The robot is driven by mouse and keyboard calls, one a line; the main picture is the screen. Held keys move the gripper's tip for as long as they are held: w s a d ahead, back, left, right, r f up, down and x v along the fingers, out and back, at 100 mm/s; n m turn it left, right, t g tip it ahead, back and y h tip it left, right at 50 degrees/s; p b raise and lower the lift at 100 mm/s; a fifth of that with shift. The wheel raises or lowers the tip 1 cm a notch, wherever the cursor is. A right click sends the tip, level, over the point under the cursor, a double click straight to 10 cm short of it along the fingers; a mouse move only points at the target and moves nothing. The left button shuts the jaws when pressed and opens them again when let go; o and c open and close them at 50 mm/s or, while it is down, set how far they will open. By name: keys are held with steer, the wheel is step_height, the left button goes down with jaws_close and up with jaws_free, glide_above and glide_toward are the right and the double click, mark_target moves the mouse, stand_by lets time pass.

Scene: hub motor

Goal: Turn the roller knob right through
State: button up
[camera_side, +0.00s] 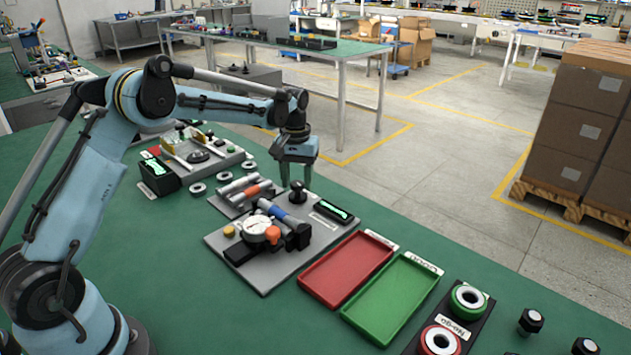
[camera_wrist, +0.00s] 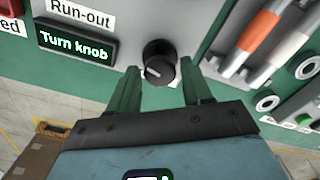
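The black roller knob (camera_side: 297,193) stands at the back corner of the grey run-out fixture plate (camera_side: 268,276). In the wrist view the knob (camera_wrist: 159,62) has a pale mark on its face toward the lower left. My gripper (camera_side: 297,178) is above the knob, pointing down. In the wrist view my gripper (camera_wrist: 160,68) is open, one finger on each side of the knob, with gaps between; whether the tips reach down to its sides I cannot tell. A lit display (camera_wrist: 77,44) beside the knob reads "Turn knob". A dial gauge (camera_side: 257,228) and a blue-and-orange roller (camera_side: 280,213) sit on the fixture.
A red tray (camera_side: 348,270) and a green tray (camera_side: 392,299) lie right of the fixture. A ring-gauge block (camera_side: 454,322) is near the front. Spare rollers (camera_side: 240,185) lie behind the fixture, left of the knob. Another grey fixture (camera_side: 203,153) stands further back.

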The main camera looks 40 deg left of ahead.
steer(key=c, duration=0.7)
steer(key=shift+m, duration=0.3)
steer(key=m, duration=1.6)
steer(key=shift+m, duration=0.3)
